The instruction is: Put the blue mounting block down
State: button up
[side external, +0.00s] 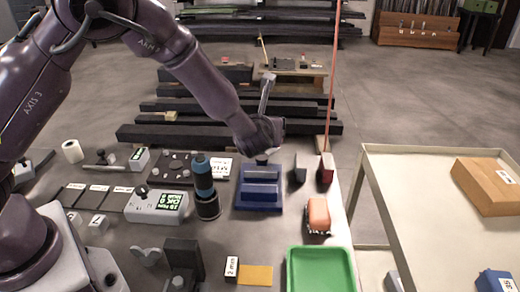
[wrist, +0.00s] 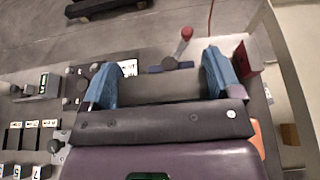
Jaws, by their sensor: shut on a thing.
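The blue mounting block (side external: 262,175) is dark blue and sits directly under my gripper (side external: 262,158) near the middle of the grey table in the side external view. My gripper points down and is shut on it. The fingertips are mostly hidden, and I cannot tell whether the block's underside touches the surface. In the wrist view my gripper (wrist: 162,82) shows blue parts at both sides with a grey area between them, and the block's outline is not clear there.
A teal and black cylinder (side external: 205,185) and a grey box with a green display (side external: 158,206) stand left of the block. A green tray (side external: 320,252) lies in front. A white side table (side external: 420,190) stands farther right.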

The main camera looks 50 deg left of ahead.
notch_tip(320, 180, up, 3)
jog(key=shift+r, duration=0.1)
jog(key=shift+d+r, duration=0.1)
jog(key=shift+d, duration=0.1)
jog(key=s+d+f+m+t+h, duration=0.2)
jog(key=s+d+m, duration=0.15)
jog(key=d, duration=0.35)
jog(key=s+d+f+m+t+h, duration=0.1)
jog(key=s+d+f+m+h, duration=0.15)
jog(key=s+d, duration=0.35)
jog(key=s+d+f+m+t+h, duration=0.1)
jog(key=s+d+f+m+h, duration=0.15)
jog(key=s+d+h, duration=0.55)
jog(key=y, duration=0.3)
send_over(322, 280)
jog(key=shift+m, duration=0.25)
jog(key=f, duration=0.8)
jog(key=shift+s+a, duration=0.25)
jog(key=shift+s, duration=0.15)
jog(key=shift+w+d+f, duration=0.2)
jog(key=shift+w+f, duration=0.15)
jog(key=shift+f, duration=1.7)
